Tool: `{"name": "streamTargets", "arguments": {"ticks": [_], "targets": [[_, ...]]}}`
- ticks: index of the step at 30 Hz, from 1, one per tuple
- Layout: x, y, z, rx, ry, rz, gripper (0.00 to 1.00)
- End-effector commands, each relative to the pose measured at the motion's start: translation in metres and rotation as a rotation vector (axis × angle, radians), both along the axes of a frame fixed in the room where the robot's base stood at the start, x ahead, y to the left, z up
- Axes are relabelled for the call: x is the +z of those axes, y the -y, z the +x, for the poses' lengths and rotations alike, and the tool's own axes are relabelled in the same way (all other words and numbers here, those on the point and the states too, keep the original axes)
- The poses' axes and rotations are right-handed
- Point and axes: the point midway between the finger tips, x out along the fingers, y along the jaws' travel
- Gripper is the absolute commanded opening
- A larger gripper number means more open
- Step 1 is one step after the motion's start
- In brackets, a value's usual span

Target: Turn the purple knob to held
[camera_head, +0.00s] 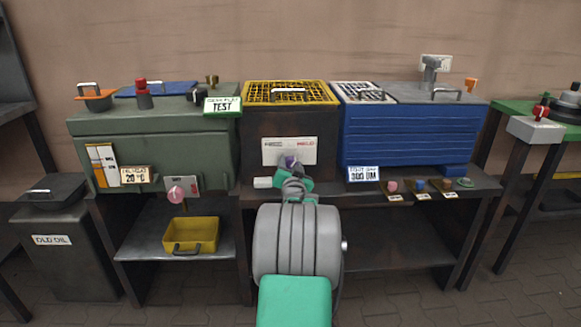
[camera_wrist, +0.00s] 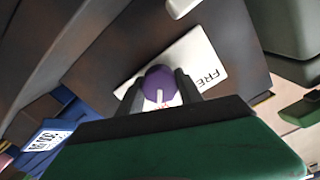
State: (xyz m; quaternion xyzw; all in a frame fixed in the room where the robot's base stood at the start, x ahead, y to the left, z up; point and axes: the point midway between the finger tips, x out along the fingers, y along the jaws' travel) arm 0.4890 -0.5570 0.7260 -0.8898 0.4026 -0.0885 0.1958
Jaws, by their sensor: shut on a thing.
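The purple knob (camera_head: 290,161) sits on a white plate (camera_head: 274,150) on the dark front of the middle unit. The plate reads "FREE" at the left and "HELD" at the right. In the wrist view the purple knob (camera_wrist: 159,84) shows a pale pointer line and stands between the two dark fingers of my gripper (camera_wrist: 160,88). My gripper is shut on the knob. In the head view my gripper (camera_head: 292,172) reaches the knob from below and in front. Part of the lettering near the knob is hidden in the wrist view, so the pointer's exact setting is hard to tell.
A green machine (camera_head: 150,145) stands left of the middle unit and a blue one (camera_head: 410,135) right of it. A white block (camera_head: 263,183) lies left of my gripper. A pink knob (camera_head: 176,194) and yellow bin (camera_head: 190,234) are at left.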

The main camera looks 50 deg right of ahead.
Motion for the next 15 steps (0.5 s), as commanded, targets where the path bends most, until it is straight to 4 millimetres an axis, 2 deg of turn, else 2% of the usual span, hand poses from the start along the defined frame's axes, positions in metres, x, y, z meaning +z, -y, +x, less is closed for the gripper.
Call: {"name": "streamTargets", "arguments": {"ticks": [14,15], "targets": [[0.0001,0.0002,-0.0003,-0.001,0.015,0.014,0.02],[0.0001,0.0002,-0.0003,0.0,0.015,0.013,0.43]]}}
